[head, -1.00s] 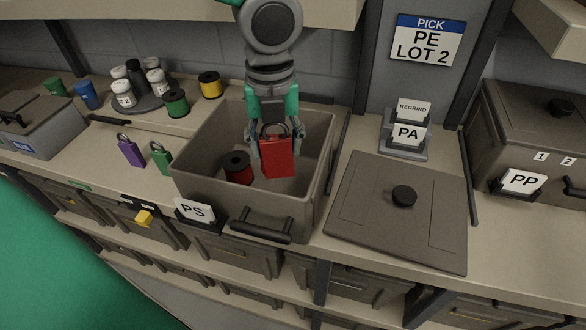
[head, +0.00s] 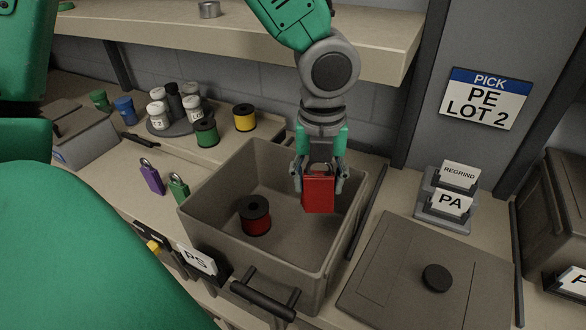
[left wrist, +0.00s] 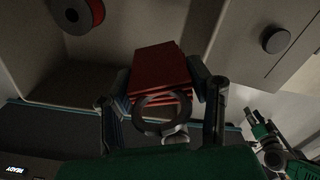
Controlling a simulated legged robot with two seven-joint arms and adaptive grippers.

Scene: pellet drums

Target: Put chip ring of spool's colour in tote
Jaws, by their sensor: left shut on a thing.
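A grey tote (head: 352,222) labelled PS stands open on the bench. A red spool with black flanges (head: 256,216) stands inside it on the left; it also shows at the top left of the left wrist view (left wrist: 78,12). My left gripper (head: 319,182) is shut on a red chip ring (head: 318,194), holding it over the right part of the tote. In the left wrist view the red chips (left wrist: 160,76) hang from a dark ring between the fingers. A purple chip ring (head: 151,178) and a green chip ring (head: 178,188) stand left of the tote.
A dark lid with a round knob (head: 437,278) lies right of the tote. A PA and REGRIND card stand (head: 446,203) is behind it. Green (head: 206,132) and yellow (head: 244,117) spools and a tray of jars stand behind left. An overhead shelf (head: 240,28) spans the back.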

